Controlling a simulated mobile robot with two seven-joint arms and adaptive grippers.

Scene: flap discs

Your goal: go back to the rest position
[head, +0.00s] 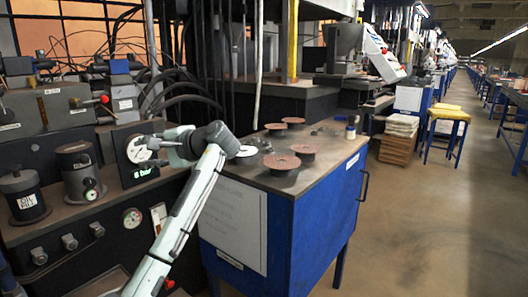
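My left arm rises from the bottom edge, bends at a dark grey joint and points back to the left. The gripper is small and dark against the panel. I cannot tell whether its fingers are open, shut or touching the panel. Several reddish-brown flap discs, one in front (282,161), lie on the blue cabinet's dark top (335,141). A pale disc (246,151) shows just right of my arm's bend. My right gripper is out of view.
The oil-fill canister (24,197) and a black cylinder with a gauge (79,172) stand left of the arm. Hoses hang behind it. The blue cabinet (318,219) stands close at right. A yellow-topped stool (449,116) is farther back; the aisle floor (440,225) is clear.

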